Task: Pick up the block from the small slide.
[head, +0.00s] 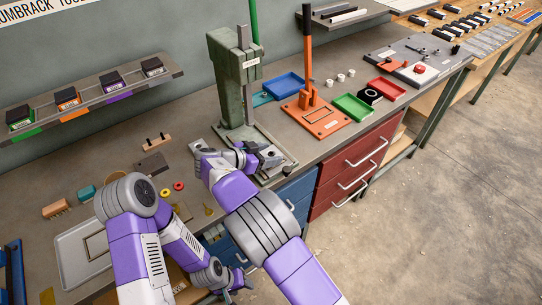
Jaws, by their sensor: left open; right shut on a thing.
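A green fly press (232,85) stands upright on the bench, with a low metal slide (284,172) at its foot. My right gripper (258,158) is at the slide, in front of the press column. It is shut on a small grey block (271,155), which is partly hidden by the fingers. The block is low over the slide; I cannot tell whether it touches it. My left gripper (242,283) hangs lower, in front of the blue drawers. It is open and holds nothing that I can see.
An orange lever press (318,118) and blue (284,86), green (352,108) and red (387,89) trays stand to the right. A grey tray (75,273) and small parts lie at left. A shelf (90,98) hangs on the wall. Floor at right is clear.

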